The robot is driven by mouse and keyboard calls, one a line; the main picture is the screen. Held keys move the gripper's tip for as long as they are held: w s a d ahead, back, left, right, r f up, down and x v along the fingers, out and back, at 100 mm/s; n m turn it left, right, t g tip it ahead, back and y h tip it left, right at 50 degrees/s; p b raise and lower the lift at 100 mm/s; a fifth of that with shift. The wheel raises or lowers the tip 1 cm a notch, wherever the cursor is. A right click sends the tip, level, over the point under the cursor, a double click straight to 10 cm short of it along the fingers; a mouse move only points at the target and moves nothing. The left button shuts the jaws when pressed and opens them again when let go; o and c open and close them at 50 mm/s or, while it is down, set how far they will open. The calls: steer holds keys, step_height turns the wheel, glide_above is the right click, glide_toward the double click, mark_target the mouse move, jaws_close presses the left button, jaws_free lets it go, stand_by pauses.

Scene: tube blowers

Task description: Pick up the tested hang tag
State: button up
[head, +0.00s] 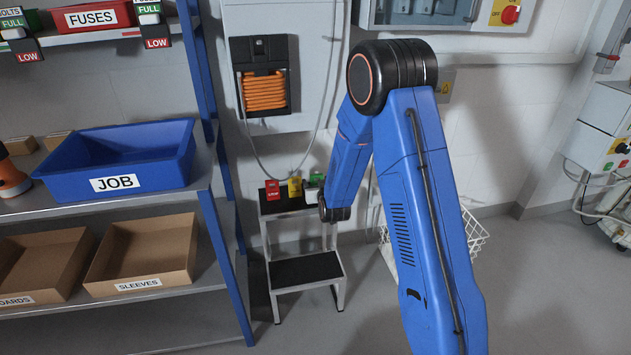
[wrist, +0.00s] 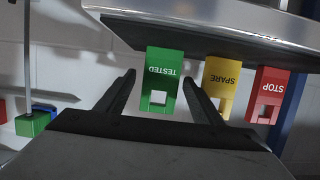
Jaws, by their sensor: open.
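The tested hang tag is green with a square hole. In the wrist view the tested hang tag (wrist: 162,72) hangs upside down in the picture, at the edge of a grey plate. My gripper (wrist: 159,84) is open, with one finger on each side of the tag in the picture. I see no contact, and I cannot tell the exact depth between fingers and tag. In the head view a green patch (head: 316,178) at the top of the step stool is partly hidden by my arm.
A yellow SPARE tag (wrist: 222,78) hangs close beside the right finger, with a red STOP tag (wrist: 268,92) further right. The grey plate (wrist: 225,32) lies just above the fingers in the picture. The step stool (head: 305,268) stands by the wall, right of the shelf with the JOB bin (head: 120,160).

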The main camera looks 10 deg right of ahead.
steer(key=c, duration=1.1)
steer(key=shift+r, duration=0.1)
